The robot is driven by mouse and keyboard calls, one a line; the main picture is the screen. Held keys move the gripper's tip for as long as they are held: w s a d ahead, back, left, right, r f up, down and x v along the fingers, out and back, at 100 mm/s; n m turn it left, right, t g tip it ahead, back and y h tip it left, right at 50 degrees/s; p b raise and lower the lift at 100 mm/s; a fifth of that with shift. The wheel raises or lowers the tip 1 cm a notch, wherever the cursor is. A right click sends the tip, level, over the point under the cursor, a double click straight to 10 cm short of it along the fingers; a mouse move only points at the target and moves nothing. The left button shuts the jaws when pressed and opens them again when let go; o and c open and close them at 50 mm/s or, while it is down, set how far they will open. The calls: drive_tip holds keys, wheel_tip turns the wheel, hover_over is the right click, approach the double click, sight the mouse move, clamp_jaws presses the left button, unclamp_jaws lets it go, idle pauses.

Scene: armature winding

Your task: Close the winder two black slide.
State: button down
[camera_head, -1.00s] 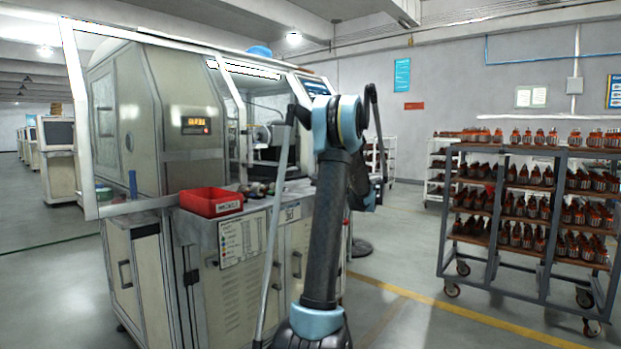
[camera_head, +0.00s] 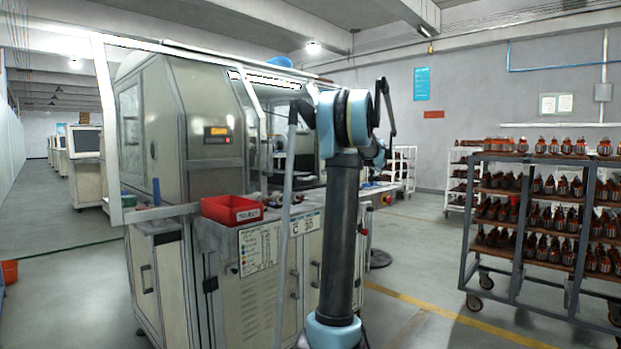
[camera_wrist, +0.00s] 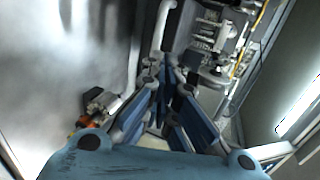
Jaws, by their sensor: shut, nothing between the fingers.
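The winding machine (camera_head: 255,250) is a beige cabinet with a tall rounded housing on its left and an opening behind a light frame. I cannot pick out the black slide for certain; the opening is dark and partly hidden by my arm in the head view. My gripper (camera_wrist: 163,75) shows in the wrist view with blue and grey fingers close together, shut and empty. Machine parts (camera_wrist: 212,75) lie beyond and right of the fingertips; I cannot tell whether they touch. In the head view the gripper is hidden behind my arm.
A red bin (camera_head: 232,210) sits on the machine's front ledge. A grey pole-like bar stands left of my arm. In the wrist view a pale panel (camera_wrist: 50,70) fills the left. A wheeled rack (camera_head: 545,225) of armatures stands right, with open floor before it.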

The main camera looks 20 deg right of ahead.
sight(306, 176)
drive_tip(key=shift+g+h, duration=0.6)
drive_tip(key=shift+h, duration=0.1)
drive_tip(key=w+a, duration=0.2)
drive_tip(key=w+a+f, duration=0.1)
drive_tip(key=w+a, duration=0.3)
drive_tip(key=shift+w+a+f, duration=0.25)
drive_tip(key=shift+w+f, duration=0.05)
drive_tip(key=shift+w, duration=0.1)
drive_tip(key=w+a, duration=0.2)
drive_tip(key=w, duration=0.2)
drive_tip(key=w+a, duration=0.3)
drive_tip(key=w, duration=0.1)
drive_tip(key=w+a, duration=0.2)
drive_tip(key=w, duration=0.2)
drive_tip(key=shift+w+a, duration=0.15)
drive_tip(key=shift+a, duration=0.2)
drive_tip(key=shift+w+a, duration=0.1)
drive_tip(key=shift+w, duration=0.05)
drive_tip(key=shift+r, duration=0.1)
